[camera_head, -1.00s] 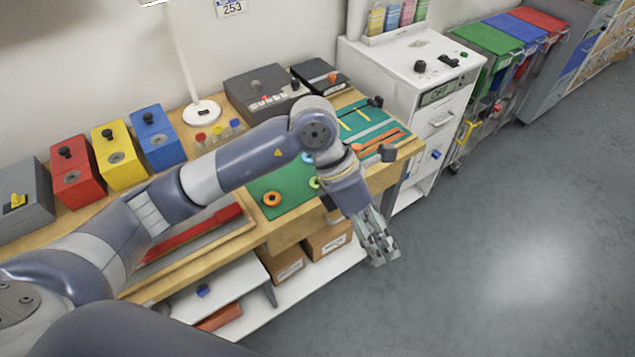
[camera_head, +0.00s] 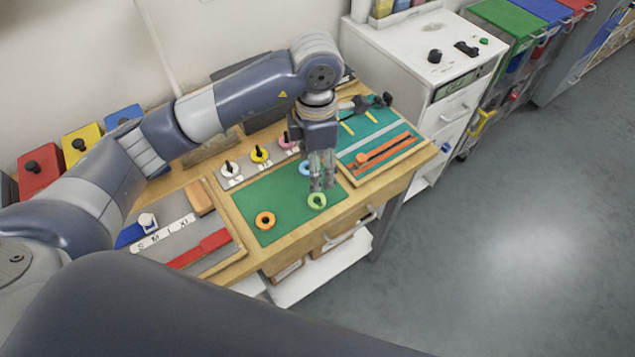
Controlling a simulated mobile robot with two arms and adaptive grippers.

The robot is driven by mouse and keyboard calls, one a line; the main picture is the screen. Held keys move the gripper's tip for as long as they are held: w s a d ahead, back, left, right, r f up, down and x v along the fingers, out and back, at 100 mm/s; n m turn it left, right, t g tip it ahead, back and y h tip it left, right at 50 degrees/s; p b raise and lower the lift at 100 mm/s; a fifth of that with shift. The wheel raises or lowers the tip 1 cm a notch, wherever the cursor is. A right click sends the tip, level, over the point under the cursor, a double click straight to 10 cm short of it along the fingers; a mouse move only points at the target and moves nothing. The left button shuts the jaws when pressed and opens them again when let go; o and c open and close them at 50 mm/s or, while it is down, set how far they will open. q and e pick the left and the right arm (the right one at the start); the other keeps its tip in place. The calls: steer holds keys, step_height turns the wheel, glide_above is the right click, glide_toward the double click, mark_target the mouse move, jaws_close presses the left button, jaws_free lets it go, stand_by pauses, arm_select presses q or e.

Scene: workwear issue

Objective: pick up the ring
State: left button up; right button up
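An orange ring (camera_head: 265,220) lies flat on the green mat (camera_head: 250,199), left of the gripper. A light green ring (camera_head: 317,201) lies near the mat's front right edge. A blue ring (camera_head: 304,168) lies farther back, partly hidden by the gripper. My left gripper (camera_head: 322,187) points down over the mat, its fingertips just above and behind the green ring. Its fingers look apart with nothing between them. Whether they touch the ring is unclear. My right gripper is not in view.
Dark pegs with white (camera_head: 230,169), yellow (camera_head: 260,154) and pink bases stand behind the mat. A teal board (camera_head: 372,139) with orange strips lies to the right. A grey size tray (camera_head: 185,238) with a red bar lies left. A white cabinet (camera_head: 425,60) stands right of the bench.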

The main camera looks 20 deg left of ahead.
arm_select(q)
glide_above(317, 203)
step_height(317, 203, down, 4)
steer(key=shift+a+f+p, duration=0.1)
steer(key=shift+f+p, duration=0.1)
steer(key=shift+p, duration=0.25)
step_height(317, 203, down, 5)
steer(key=shift+r+p, duration=0.1)
steer(key=shift+p, duration=1.1)
steer(key=shift+f, duration=0.45)
steer(key=shift+c, duration=0.3)
steer(key=c, duration=0.7)
